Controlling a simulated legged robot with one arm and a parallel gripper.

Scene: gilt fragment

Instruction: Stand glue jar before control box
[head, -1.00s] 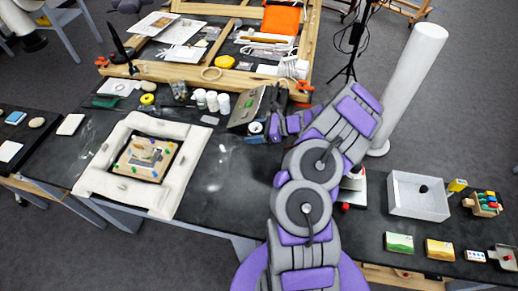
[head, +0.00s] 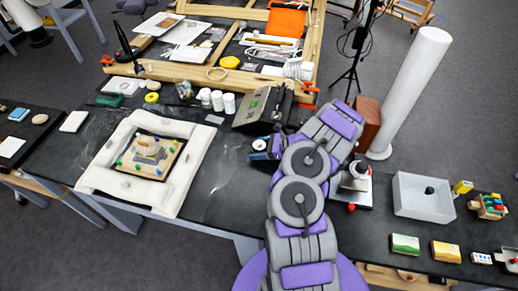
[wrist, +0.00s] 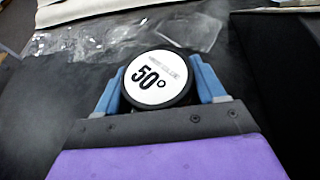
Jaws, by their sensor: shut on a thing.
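The glue jar is a short round jar with a black rim and a white top reading "50°" (wrist: 158,78). It also shows in the head view (head: 259,145), partly hidden by my gripper. My gripper (head: 262,153) is shut on it, with a blue finger on each side in the wrist view (wrist: 160,88). The control box (head: 262,106) is a dark grey case with a sloped face and a small green patch. The jar is on the near side of the box, with a gap between them. I cannot tell whether the jar's base touches the table.
White jars (head: 217,100) stand left of the box. A white cushioned frame (head: 187,172) with a carved fragment (head: 150,152) lies to the left. A grey tray (head: 424,197) and a small stand (head: 352,187) are to the right.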

